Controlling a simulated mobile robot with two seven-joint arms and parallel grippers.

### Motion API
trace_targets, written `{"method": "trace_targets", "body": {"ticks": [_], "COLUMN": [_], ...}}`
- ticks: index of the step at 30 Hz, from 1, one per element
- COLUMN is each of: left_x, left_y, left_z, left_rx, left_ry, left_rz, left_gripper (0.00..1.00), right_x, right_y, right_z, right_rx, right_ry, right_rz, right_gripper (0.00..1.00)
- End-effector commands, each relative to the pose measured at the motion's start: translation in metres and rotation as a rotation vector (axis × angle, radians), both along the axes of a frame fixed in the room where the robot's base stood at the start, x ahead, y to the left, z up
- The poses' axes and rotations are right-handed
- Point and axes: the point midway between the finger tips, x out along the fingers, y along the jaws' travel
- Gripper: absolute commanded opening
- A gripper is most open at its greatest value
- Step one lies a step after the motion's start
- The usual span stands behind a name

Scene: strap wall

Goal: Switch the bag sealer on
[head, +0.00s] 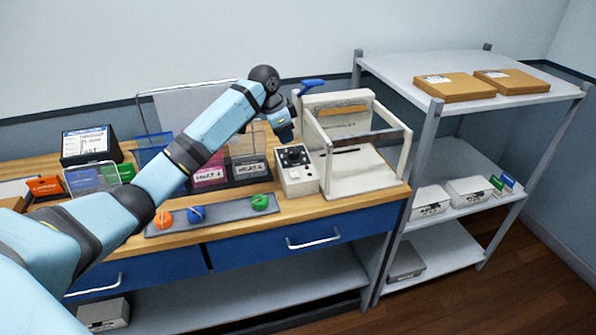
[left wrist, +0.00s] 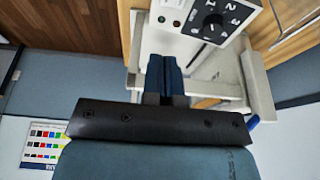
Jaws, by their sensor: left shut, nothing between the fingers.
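The bag sealer is a cream machine with an upright frame (head: 392,165) at the right end of the bench. A blue handle (head: 312,86) stands out at the sealer's top left. My left gripper (head: 287,138) is shut and empty, above and behind the control box. In the left wrist view its fingertips (left wrist: 165,62) overlap the cream body near the lights. I cannot make out a power switch.
A grey strip with orange, blue and green knobs (head: 259,202) lies at the bench front. A metal shelf (head: 445,65) with cardboard boxes (head: 455,86) stands to the right.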

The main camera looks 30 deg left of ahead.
Motion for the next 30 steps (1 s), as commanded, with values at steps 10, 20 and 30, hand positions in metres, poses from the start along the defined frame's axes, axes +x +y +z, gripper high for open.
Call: {"method": "trace_targets", "body": {"ticks": [10,20,30], "left_x": [0.0,0.004,0.019], "left_y": [0.008,0.004,-0.008], "left_z": [0.015,-0.001,-0.068], "left_rx": [0.0,-0.001,0.0], "left_ry": [0.014,0.015,0.016], "left_rz": [-0.009,-0.007,-0.007], "left_gripper": [0.0,0.0,0.0], "right_x": [0.0,0.0,0.0], "right_y": [0.001,0.001,0.001], "right_z": [0.0,0.001,0.007], "right_rx": [0.001,0.001,0.001], "right_ry": [-0.002,-0.002,-0.002], "right_rz": [0.001,0.001,0.001], "right_gripper": [0.79,0.79,0.79]}}
